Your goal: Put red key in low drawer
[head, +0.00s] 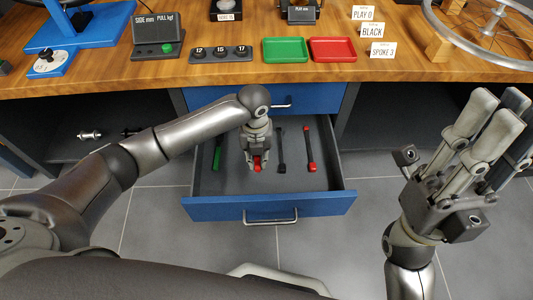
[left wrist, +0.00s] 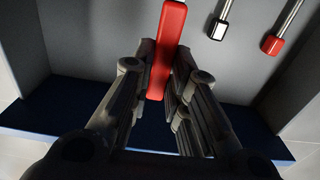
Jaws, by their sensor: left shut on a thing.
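The red key (left wrist: 167,50) is a red bar between the fingers of my left gripper (head: 257,164), which is shut on it. In the head view a red end (head: 257,168) shows at the fingertips, and the gripper hides the rest. The gripper points down inside the open drawer (head: 270,208), which has a blue front and grey floor. I cannot tell whether the key touches the floor. A closed blue drawer (head: 320,97) is above it. My right gripper (head: 490,125) is raised at the right, empty, with its fingers apart.
In the drawer lie a green-handled tool (head: 217,156), a black tool (head: 281,150) and a red-ended tool (head: 309,150). On the wooden bench (head: 110,75) stand a green tray (head: 285,50), a red tray (head: 332,50), sockets and label cards. A wheel (head: 490,30) is at the right.

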